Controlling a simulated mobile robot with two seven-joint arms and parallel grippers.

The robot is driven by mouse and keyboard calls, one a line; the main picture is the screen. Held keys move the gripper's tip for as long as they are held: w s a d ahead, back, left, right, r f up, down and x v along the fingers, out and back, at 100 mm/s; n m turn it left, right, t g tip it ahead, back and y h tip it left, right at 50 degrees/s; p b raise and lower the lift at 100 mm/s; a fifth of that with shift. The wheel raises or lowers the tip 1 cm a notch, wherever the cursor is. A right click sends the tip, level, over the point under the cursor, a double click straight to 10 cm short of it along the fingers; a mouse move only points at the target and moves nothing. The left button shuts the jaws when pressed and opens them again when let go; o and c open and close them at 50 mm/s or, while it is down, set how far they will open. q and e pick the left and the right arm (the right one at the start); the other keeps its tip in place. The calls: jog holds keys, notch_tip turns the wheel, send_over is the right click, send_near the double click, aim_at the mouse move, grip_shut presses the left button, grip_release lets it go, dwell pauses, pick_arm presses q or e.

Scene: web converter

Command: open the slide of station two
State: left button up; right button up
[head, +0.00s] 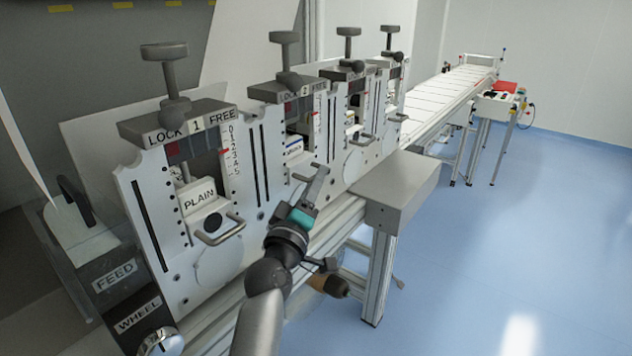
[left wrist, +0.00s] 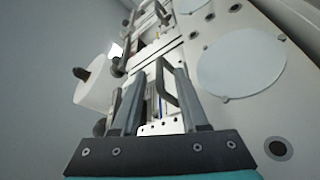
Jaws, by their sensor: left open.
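Station two is the second unit in the row in the head view, with its lock plate (head: 290,90) marked 2 and a dark T-shaped knob on top. Its slide (head: 294,148) sits low in the frame opening, partly hidden by my gripper. My left gripper (head: 316,180) is in front of station two, pointing at the slide's handle area. In the left wrist view, my left gripper (left wrist: 157,88) has its fingers apart, and a dark bar handle (left wrist: 167,80) shows between or just beyond them; contact cannot be told. My right gripper is not in view.
Station one (head: 200,195), labelled PLAIN, stands at the left with its own handle. More stations stand behind station two. A grey box (head: 398,185) on the frame rail is right of my arm. A conveyor (head: 455,90) runs back right. The blue floor is open at right.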

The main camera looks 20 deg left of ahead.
pick_arm(q)
jog(key=shift+w+r, duration=0.15)
jog(key=shift+w, duration=0.45)
grip_shut()
dwell(1.2)
